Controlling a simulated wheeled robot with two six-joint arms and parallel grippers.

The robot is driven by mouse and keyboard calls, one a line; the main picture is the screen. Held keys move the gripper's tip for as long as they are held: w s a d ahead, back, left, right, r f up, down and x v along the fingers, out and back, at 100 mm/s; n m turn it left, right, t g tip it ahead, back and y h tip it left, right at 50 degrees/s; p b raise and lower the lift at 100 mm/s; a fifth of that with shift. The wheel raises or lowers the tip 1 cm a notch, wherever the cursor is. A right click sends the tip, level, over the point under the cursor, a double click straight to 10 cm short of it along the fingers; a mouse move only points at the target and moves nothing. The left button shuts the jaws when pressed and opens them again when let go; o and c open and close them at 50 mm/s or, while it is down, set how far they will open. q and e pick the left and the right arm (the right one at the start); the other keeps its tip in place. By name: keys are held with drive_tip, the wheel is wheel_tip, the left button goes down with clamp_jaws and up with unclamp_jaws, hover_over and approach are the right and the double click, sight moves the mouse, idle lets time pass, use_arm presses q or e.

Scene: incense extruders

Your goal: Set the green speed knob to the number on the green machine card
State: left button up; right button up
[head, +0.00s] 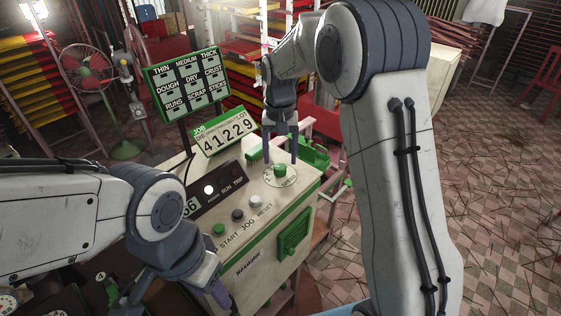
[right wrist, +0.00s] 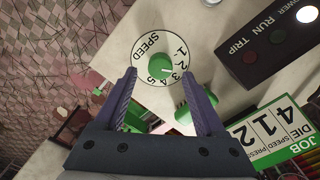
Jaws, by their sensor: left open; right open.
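The green speed knob (head: 281,170) sits on a round white dial on the machine's pale top; it also shows in the right wrist view (right wrist: 161,65). Its pale mark seems to point near 3. In the right wrist view the card (right wrist: 277,132) shows 1 beneath SPEED. My right gripper (head: 280,161) is open, pointing down above the dial, its fingers on either side of the knob; contact cannot be told. My left gripper (head: 172,293) is open and empty at the machine's front left.
Start, jog and reset buttons (head: 238,215) line the machine's front edge. A dark lamp panel (head: 215,190) stands to the left of the dial. A green-framed word board (head: 187,85) rises behind. Green parts (head: 313,152) lie beyond the dial.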

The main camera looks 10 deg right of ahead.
sight(280, 166)
drive_tip(key=shift+f, duration=1.7)
